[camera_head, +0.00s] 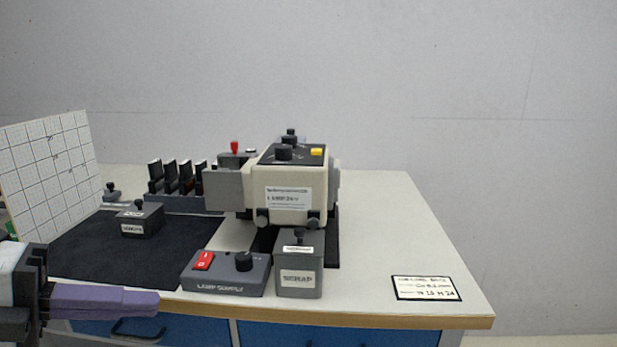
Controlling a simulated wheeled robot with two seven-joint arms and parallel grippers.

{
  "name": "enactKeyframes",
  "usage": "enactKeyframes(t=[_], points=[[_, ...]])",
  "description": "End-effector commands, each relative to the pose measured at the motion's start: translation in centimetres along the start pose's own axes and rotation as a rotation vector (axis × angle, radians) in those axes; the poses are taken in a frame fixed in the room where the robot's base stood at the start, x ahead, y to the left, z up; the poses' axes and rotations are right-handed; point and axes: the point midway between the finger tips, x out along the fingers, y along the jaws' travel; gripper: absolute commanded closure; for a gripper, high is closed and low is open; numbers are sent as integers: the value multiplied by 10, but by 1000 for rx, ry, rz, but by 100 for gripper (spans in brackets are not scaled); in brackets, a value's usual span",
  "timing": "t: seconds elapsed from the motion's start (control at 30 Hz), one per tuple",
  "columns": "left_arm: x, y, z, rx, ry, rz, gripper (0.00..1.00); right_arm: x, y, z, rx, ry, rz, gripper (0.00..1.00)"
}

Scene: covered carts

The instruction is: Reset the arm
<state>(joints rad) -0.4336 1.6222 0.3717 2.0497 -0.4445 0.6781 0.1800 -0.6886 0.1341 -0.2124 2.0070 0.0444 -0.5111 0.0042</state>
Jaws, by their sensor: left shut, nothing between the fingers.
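My left gripper (152,302) comes in at the lower left, in front of the table's front edge. Its purple fingers point right and are shut with nothing between them. Its tips are near the front edge of the black mat (80,262), left of the lamp supply box. My right gripper is not in view.
On the table (365,295) stand a lamp supply box (225,274) with a red switch, a grey box (299,279), a beige instrument (290,182), a small labelled box (140,220) and a rack (185,204). A gridded board (48,170) stands left. The table's right side is mostly clear, with a label card (426,288).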

Motion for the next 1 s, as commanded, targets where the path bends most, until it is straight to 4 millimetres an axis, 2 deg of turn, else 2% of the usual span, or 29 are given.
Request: enactKeyframes(t=[0.1, 0.17, 0.2, 0.27, 0.3, 0.37, 0.4, 0.47, 0.5, 0.57, 0.6, 0.7, 0.8, 0.9, 1.0], points=[[-11, 40, 30, -255, -202, -172, 100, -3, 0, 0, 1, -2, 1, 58], [-15, 66, 40, -383, -302, -237, 100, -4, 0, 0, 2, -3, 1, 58], [-18, 86, 46, -471, -367, -276, 100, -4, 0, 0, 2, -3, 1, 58], [-21, 119, 49, -608, -463, -325, 100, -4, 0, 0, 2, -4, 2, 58], [-22, 142, 48, -700, -526, -352, 100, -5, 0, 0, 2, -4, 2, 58], [-20, 179, 42, -844, -614, -383, 100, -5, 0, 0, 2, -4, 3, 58], [-17, 204, 34, -942, -670, -399, 100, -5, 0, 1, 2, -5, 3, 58], [-10, 240, 18, -1092, -748, -414, 100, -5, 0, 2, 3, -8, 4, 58], [-2, 263, 3, -1195, -795, -418, 100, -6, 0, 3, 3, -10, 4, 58], [12, 296, -23, -1352, -860, -415, 100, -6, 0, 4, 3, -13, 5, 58], [25, 315, -44, -1456, -896, -407, 100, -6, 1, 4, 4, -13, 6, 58], [60, 349, -98, -1700, -959, -372, 100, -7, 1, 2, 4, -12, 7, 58], [94, 365, -145, -1896, -986, -328, 100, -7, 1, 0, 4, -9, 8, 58], [121, 369, -180, -2033, -990, -288, 100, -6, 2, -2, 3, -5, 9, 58], [136, 368, -200, -2110, -987, -262, 100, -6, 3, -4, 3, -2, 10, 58]])
